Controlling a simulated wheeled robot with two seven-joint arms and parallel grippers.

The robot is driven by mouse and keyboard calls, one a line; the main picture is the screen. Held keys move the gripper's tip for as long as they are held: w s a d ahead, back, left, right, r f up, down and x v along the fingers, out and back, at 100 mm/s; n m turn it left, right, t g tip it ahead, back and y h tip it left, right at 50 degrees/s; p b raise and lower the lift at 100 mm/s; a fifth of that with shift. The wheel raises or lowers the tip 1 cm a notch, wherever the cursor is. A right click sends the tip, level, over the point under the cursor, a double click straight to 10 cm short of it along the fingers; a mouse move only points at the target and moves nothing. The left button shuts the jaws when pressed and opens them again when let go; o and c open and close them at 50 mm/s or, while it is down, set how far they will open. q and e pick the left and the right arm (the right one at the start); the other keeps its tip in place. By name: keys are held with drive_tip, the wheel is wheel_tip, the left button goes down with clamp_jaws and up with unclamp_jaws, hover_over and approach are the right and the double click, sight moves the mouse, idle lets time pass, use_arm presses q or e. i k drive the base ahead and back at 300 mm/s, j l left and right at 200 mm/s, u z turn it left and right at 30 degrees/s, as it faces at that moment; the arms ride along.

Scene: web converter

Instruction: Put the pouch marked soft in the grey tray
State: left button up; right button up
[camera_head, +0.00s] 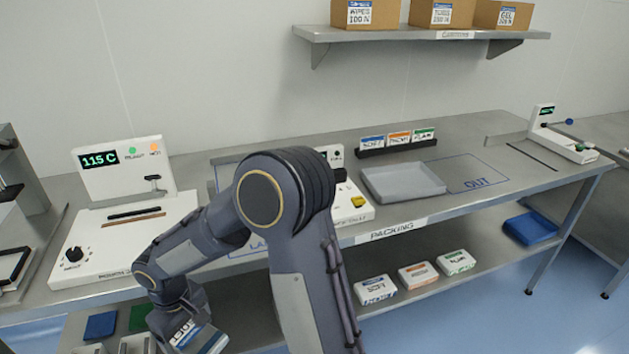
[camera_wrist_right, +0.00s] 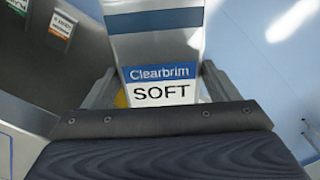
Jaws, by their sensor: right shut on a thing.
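The pouch marked SOFT (camera_wrist_right: 160,90) has a white label with a blue Clearbrim band and is held between the fingers of my right gripper (camera_wrist_right: 158,95). In the head view, my right gripper (camera_head: 190,326) is low at the bottom left, below the table's front edge, with the pouch (camera_head: 186,334) in it. Part of the pouch is hidden there. The grey tray (camera_head: 405,193) lies on the packing table, right of centre, and looks empty. It is well away from my right gripper. My left gripper is not in view.
My right arm hides the table's middle. A white machine reading 115 C (camera_head: 112,166) stands at the left. A rack of small cards (camera_head: 397,150) is behind the tray; the OUT area (camera_head: 478,186) is bare. Labelled boxes (camera_head: 417,275) sit on the lower shelf.

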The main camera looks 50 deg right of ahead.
sight(402, 185)
drive_tip(key=k+l, duration=0.2)
drive_tip(key=l, duration=0.2)
drive_tip(key=k+l, duration=0.2)
drive_tip(key=l, duration=0.15)
drive_tip(key=k+l, duration=0.15)
drive_tip(key=l, duration=0.25)
drive_tip(key=k+l, duration=0.2)
drive_tip(key=l, duration=0.15)
drive_tip(key=k+l, duration=0.2)
drive_tip(key=l, duration=0.2)
